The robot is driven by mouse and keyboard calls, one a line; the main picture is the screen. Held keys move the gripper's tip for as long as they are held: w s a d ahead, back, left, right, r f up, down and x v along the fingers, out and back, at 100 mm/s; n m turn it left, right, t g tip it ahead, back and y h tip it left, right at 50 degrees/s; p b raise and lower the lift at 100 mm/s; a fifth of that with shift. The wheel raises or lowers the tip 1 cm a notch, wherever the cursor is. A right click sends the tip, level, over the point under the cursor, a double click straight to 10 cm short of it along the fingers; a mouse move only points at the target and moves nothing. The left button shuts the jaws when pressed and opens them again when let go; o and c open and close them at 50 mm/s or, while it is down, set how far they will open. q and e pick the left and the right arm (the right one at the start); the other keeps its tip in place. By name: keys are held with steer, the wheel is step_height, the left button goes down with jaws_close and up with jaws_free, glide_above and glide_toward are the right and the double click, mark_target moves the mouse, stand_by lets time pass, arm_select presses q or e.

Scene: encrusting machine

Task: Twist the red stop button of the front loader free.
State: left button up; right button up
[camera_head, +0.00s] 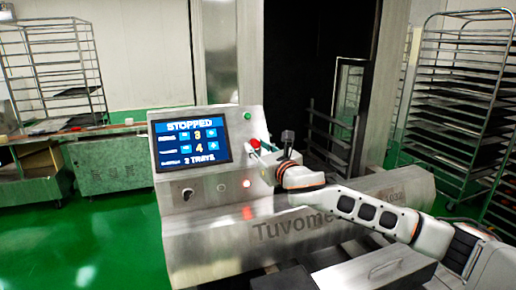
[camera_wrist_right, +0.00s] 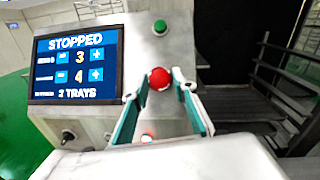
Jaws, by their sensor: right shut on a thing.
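The red stop button (camera_head: 254,143) sits on the sloped metal front of the front loader (camera_head: 225,199), just right of its screen. It also shows in the wrist view (camera_wrist_right: 159,77), between the two fingertips. My right gripper (camera_head: 263,152) reaches it from the right and is shut on it, with one finger on each side (camera_wrist_right: 158,89). The screen (camera_head: 190,142) reads STOPPED, with 3, 4 and 2 TRAYS. My left gripper is not in view.
A green button (camera_head: 247,116) is above the red one. A dark knob (camera_head: 187,194) and a lit red lamp (camera_head: 247,183) are lower on the panel. A tall tray rack (camera_head: 462,100) stands at the right, another (camera_head: 55,70) at the back left. Green floor is clear at the left.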

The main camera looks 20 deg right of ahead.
steer(key=m+h, duration=0.1)
steer(key=m, duration=0.1)
steer(key=m+h, duration=0.1)
steer(key=m, duration=0.1)
steer(key=m+h, duration=0.1)
steer(key=shift+s+a+m+h, duration=0.1)
steer(key=shift+a+m+h, duration=0.25)
steer(key=shift+m+h, duration=0.05)
steer(key=shift+o, duration=0.2)
steer(key=shift+m+g+h, duration=0.5)
steer(key=shift+m+h, duration=0.8)
steer(key=shift+m, duration=1.1)
steer(key=shift+c, duration=0.2)
steer(key=o, duration=1.1)
steer(key=shift+a, duration=0.1)
steer(key=shift+w+f, duration=0.1)
steer(key=shift+w, duration=0.15)
steer(key=shift+s, duration=0.2)
steer(key=shift+s+a, duration=0.2)
steer(key=shift+s, duration=0.3)
steer(key=v, duration=1)
steer(key=shift+s+a, duration=0.15)
steer(key=shift+s, duration=0.2)
